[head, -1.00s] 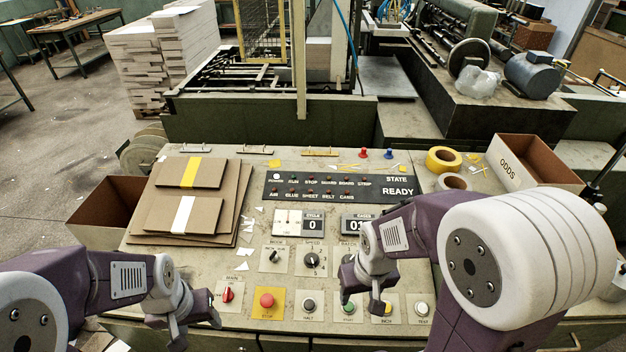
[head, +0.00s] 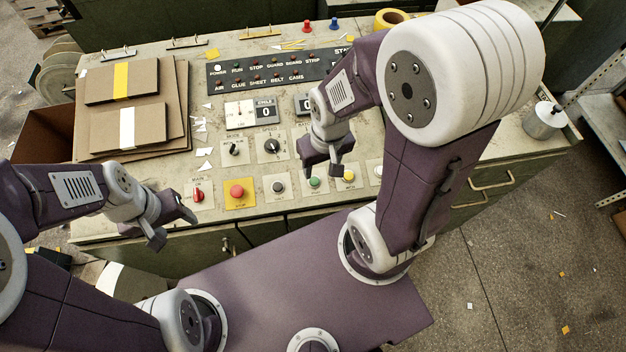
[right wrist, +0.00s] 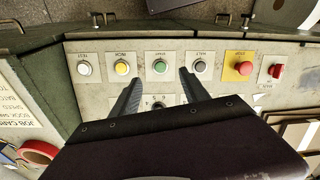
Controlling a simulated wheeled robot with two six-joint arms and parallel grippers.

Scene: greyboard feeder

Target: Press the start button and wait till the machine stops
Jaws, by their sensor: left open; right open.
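The green start button (head: 315,182) sits in the bottom row of the sloped control panel (head: 222,150); it also shows in the right wrist view (right wrist: 160,67). My right gripper (head: 322,171) is open and empty over that row. In the right wrist view its fingers (right wrist: 162,75) stand on either side of the green button, with a gap to each side; contact is not visible. My left gripper (head: 175,226) is open and empty at the panel's front left edge, near the red main switch (head: 198,195). The power lamp (head: 217,70) glows white. My right arm hides most of the state display.
A red stop button on a yellow plate (head: 237,192) and a dark halt button (head: 278,187) lie left of the green one. A yellow button (head: 348,175) lies right of it. Cardboard sheets (head: 140,135) lie on the panel's left. The cycle counter (head: 265,110) reads 0.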

